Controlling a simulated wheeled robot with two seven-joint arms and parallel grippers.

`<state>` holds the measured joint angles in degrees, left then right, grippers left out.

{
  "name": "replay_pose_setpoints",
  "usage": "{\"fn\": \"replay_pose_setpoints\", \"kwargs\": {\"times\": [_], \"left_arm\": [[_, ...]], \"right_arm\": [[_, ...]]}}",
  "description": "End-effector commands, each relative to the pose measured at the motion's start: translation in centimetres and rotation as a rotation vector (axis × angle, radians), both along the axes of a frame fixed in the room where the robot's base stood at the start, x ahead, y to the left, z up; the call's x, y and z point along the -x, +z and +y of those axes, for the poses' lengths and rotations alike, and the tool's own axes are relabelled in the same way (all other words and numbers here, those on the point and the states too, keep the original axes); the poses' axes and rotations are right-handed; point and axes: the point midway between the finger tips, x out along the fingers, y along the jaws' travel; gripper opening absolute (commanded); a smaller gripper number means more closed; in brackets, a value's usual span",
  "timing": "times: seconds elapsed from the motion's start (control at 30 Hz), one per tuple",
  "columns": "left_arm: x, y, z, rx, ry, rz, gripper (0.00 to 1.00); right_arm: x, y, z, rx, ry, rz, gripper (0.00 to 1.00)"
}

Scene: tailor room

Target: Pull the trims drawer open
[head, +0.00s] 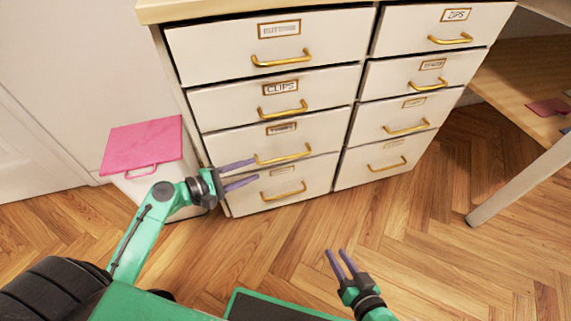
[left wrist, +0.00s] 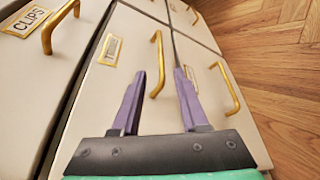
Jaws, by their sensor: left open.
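The left column's third drawer (head: 226,147) is closed, with a brass bar handle (head: 283,154) and a label (head: 281,128) too blurred to read as trims. My left gripper (head: 255,169) is open and empty, its purple fingertips near the left end of that handle. In the left wrist view, the open fingers (left wrist: 159,75) lie to either side of the handle (left wrist: 157,45) in the picture; I cannot tell whether the bar is between them in depth. My right gripper (head: 336,251) is open and empty above the floor, right of centre and away from the drawers.
The clips drawer (head: 220,106) is above and an unreadable drawer (head: 240,198) below; all drawers look closed. A white bin with a pink lid (head: 142,142) stands left of the cabinet, close to my left arm. A table leg (head: 520,185) stands at right. Wooden floor (head: 420,230) in front is clear.

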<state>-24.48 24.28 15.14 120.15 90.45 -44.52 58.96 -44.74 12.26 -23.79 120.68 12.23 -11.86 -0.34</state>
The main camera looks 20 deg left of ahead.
Motion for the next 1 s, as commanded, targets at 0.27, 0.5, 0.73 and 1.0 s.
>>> {"fn": "replay_pose_setpoints", "kwargs": {"times": [0.27,0.5,0.73,1.0], "left_arm": [[-5.8,-1.9,-4.6,0.0,0.002,-0.004,0.43],[-8.5,-2.6,-6.8,-0.001,0.002,-0.001,0.43],[-8.6,-2.5,-7.0,-0.003,0.002,0.0,0.43],[-8.6,-2.5,-6.9,-0.003,0.002,0.0,0.0]], "right_arm": [[0.0,-2.0,0.1,-0.014,-0.011,-0.016,0.36],[0.0,-2.8,0.1,-0.025,-0.019,-0.027,0.36],[-0.1,-2.7,0.1,-0.025,-0.02,-0.029,0.36],[-0.1,-2.7,0.1,-0.024,-0.02,-0.029,0.36]]}}
